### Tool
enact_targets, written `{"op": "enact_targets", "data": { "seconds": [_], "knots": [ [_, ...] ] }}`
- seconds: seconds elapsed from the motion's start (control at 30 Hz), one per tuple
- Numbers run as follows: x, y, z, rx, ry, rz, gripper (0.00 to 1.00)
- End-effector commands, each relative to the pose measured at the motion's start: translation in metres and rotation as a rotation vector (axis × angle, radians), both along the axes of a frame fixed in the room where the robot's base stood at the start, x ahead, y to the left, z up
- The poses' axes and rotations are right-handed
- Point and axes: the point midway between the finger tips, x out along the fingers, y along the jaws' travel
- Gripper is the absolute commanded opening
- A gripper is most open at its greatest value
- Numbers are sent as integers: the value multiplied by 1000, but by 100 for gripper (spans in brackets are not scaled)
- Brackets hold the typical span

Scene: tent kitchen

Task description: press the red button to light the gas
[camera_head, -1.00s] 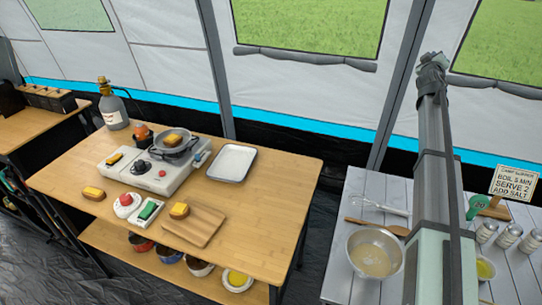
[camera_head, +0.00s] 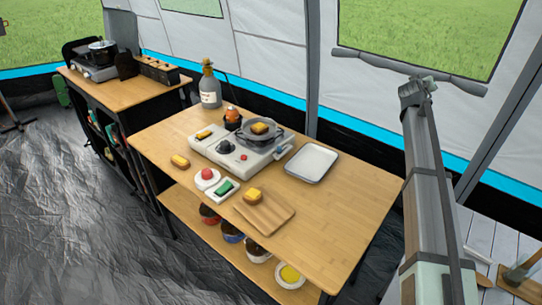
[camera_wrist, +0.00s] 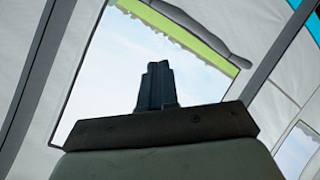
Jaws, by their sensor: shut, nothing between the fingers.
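A white gas stove (camera_head: 203,142) stands on the wooden table, with a dark pan (camera_head: 262,136) on its burner and a black knob (camera_head: 226,147) on its front. A small red button (camera_head: 243,157) sits on the stove front, right of the knob. A separate red dome (camera_head: 207,174) on a white base stands in front of the stove. My gripper (camera_wrist: 158,72) is shut and empty, pointing up at a tent window in the wrist view. In the head view my arm rises at the right, well apart from the stove.
Bowls stand on the lower shelf. Another table (camera_head: 130,85) stands behind left.

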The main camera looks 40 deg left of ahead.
Motion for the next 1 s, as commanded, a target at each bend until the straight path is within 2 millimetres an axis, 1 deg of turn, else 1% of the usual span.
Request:
{"op": "enact_targets", "data": {
  "seconds": [0.03, 0.1, 0.17, 0.2, 0.3, 0.37, 0.5, 0.67, 0.7, 0.77, 0.8, 0.97, 1.0],
  "knots": [
    [-9, 21, -4, 5, 16, 12, 0],
    [-21, 45, -10, 9, 40, 22, 0],
    [-32, 66, -15, 11, 61, 30, 0],
    [-40, 80, -19, 13, 74, 37, 0],
    [-60, 113, -27, 15, 107, 51, 0],
    [-73, 133, -32, 16, 128, 59, 0],
    [-105, 178, -43, 16, 176, 79, 0],
    [-145, 226, -56, 11, 229, 101, 0],
    [-155, 237, -59, 9, 242, 106, 0],
    [-171, 254, -64, 7, 262, 115, 0],
    [-183, 266, -67, 4, 276, 119, 0],
    [-229, 308, -79, -9, 329, 140, 0],
    [-241, 318, -82, -13, 342, 146, 0]
  ]
}}
